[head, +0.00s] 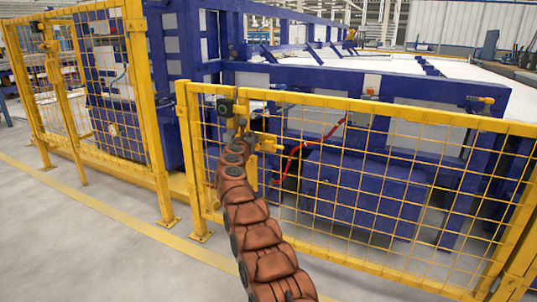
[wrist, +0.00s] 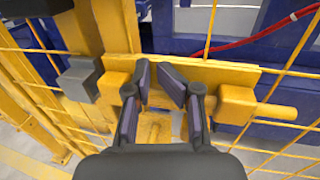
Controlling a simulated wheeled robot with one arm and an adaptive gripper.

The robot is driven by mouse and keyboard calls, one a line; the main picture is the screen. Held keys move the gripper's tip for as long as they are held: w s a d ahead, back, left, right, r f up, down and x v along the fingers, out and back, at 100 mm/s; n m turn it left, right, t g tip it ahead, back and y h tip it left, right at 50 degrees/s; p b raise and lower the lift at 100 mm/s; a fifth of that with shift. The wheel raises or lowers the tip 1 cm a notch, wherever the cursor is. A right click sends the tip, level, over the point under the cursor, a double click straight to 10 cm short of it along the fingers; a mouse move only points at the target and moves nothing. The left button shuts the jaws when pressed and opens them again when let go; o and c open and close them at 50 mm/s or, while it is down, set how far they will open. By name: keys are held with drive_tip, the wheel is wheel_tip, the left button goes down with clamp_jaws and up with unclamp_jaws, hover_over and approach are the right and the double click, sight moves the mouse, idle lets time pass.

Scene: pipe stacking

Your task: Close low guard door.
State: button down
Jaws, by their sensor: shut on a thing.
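The low guard door is a yellow-framed mesh panel (head: 385,105) across the right of the head view. Its yellow latch plate (wrist: 215,72), with a sliding bolt (wrist: 275,111), fills the middle of the wrist view. My gripper (wrist: 158,84) has its two fingers at this latch, shut on a yellow part of it. Fingers and palm hide the part held. In the head view my gripper (head: 242,132) is at the latch near the left end of the low guard, mostly covered by my arm. Whether the door is fully flush with its post cannot be told.
A grey block (wrist: 79,77) sits on the yellow post left of the latch. A taller yellow mesh guard (head: 110,85) stands at the left. Blue machinery (head: 365,190) and a red hose (head: 290,160) lie behind the mesh. The grey floor (head: 100,245) in front is clear.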

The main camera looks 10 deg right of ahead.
drive_tip(key=shift+s+a+b, duration=2.75)
drive_tip(key=shift+s+a, duration=1.65)
drive_tip(key=shift+s, duration=0.35)
drive_tip(key=s+a+r+n+t+y+p, duration=0.1)
drive_tip(key=s+a+r+n+y+p, duration=0.2)
drive_tip(key=r+n+p, duration=0.45)
drive_tip(key=s+a+r+n+y+p, duration=0.1)
drive_tip(key=a+r+n+y+p, duration=0.3)
drive_tip(key=r, duration=0.6)
drive_tip(key=s+a+r+n+g+y+p, duration=0.3)
drive_tip(key=s+r+n+g+y+p, duration=0.3)
drive_tip(key=s+r+n+p, duration=0.6)
drive_tip(key=s+d+n+g+h+p, duration=0.2)
drive_tip(key=s+d+p, duration=0.6)
drive_tip(key=s, duration=1)
drive_tip(key=s+d+r+n+g+h+p, duration=0.1)
drive_tip(key=s+d+n+g+p, duration=0.6)
drive_tip(key=s, duration=1.2)
drive_tip(key=s+d+n+g+h+p, duration=0.3)
drive_tip(key=s+d+n+p, duration=0.5)
drive_tip(key=s, duration=1)
drive_tip(key=d+g+p, duration=0.1)
drive_tip(key=p, duration=0.2)
drive_tip(key=shift+s+d+r, duration=0.15)
drive_tip(key=shift+s+d, duration=0.05)
drive_tip(key=shift+d, duration=0.15)
